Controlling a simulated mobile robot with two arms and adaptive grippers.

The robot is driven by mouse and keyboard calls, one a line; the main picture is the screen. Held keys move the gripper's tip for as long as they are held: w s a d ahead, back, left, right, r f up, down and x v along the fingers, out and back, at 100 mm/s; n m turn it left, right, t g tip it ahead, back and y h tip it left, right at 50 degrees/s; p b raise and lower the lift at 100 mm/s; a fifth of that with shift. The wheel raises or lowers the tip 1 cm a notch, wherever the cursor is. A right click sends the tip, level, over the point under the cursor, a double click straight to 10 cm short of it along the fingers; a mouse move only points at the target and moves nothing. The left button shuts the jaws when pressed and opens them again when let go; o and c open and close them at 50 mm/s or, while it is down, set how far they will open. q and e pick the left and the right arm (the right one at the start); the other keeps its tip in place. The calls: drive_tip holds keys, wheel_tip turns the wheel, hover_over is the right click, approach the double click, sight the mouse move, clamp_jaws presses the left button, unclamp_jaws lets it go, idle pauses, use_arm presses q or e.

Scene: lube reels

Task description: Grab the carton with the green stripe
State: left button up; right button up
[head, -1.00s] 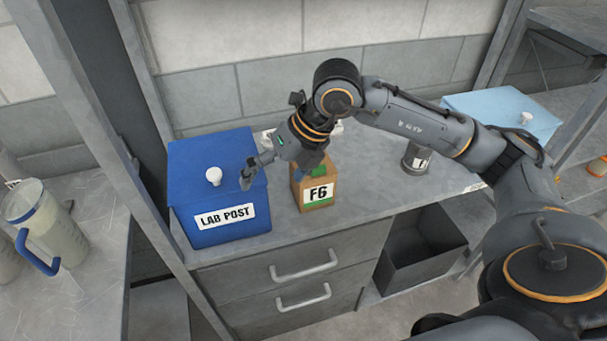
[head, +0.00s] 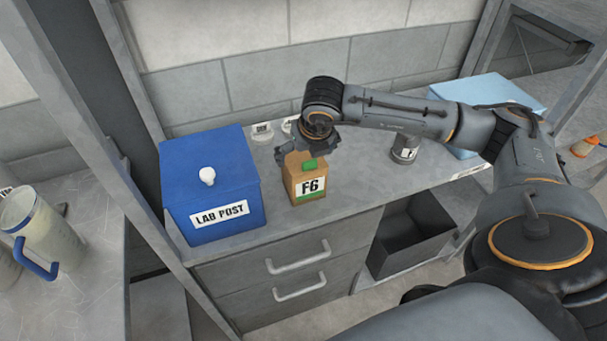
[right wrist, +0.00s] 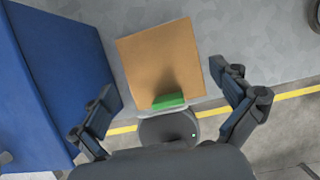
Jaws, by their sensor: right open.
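In the right wrist view, the carton's brown top (right wrist: 155,60) lies between the spread fingers of my right gripper (right wrist: 162,85). The fingers are open, with no visible contact. My left gripper is not in view.
The blue LAB POST box (head: 222,180) with a white knob stands close on the left. A grey labelled canister (head: 405,148) and a light blue box (head: 480,95) stand to the right. Small white-labelled containers (head: 262,132) are behind. Clear pitchers are far left.

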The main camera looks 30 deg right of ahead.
sight(304, 159)
drive_tip(key=p+x, duration=0.1)
drive_tip(key=x, duration=0.2)
drive_tip(key=shift+w+d+f, duration=0.1)
drive_tip(key=shift+d+f, duration=0.05)
drive_tip(key=shift+f, duration=0.05)
drive_tip(key=shift+w+f, duration=0.1)
drive_tip(key=shift+f, duration=0.15)
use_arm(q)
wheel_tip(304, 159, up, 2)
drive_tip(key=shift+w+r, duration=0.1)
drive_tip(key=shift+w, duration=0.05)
use_arm(e)
drive_tip(key=c, duration=1.3)
drive_tip(key=shift+r, duration=0.1)
drive_tip(key=shift+c, duration=0.2)
